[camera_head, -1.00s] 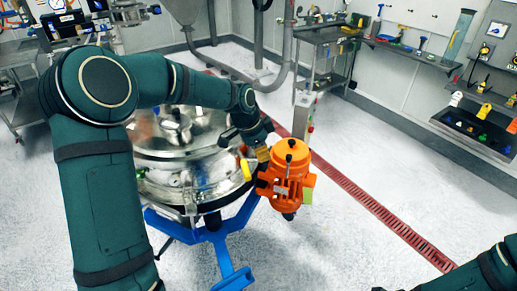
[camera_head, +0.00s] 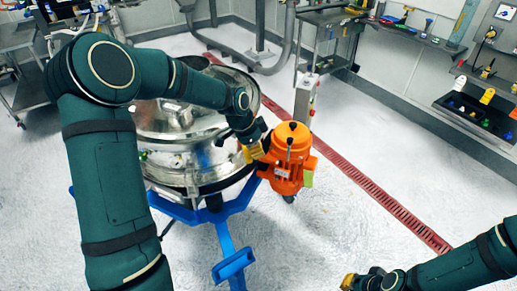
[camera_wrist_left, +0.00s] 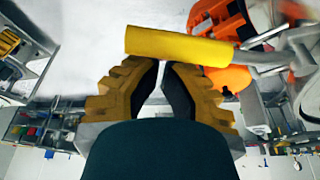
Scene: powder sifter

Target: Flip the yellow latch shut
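The yellow latch shows in the left wrist view as a yellow cylindrical handle (camera_wrist_left: 180,45) on a grey metal lever, lying across just beyond my fingertips. My left gripper (camera_wrist_left: 163,66) has its fingertips nearly together with nothing between them; whether they touch the handle I cannot tell. In the head view my left gripper (camera_head: 256,150) is at the right rim of the shiny metal sifter (camera_head: 180,176), beside the orange motor (camera_head: 289,160). The latch is hard to separate from the yellow finger pads there. My right gripper (camera_head: 350,281) is low at the bottom right, its fingers unclear.
The sifter stands on a blue frame (camera_head: 232,264). A grey post (camera_head: 304,98) stands behind the motor. A red floor grate (camera_head: 375,190) runs to the right. Benches and a wall rack (camera_head: 475,115) with tools are at the back. The floor at right is open.

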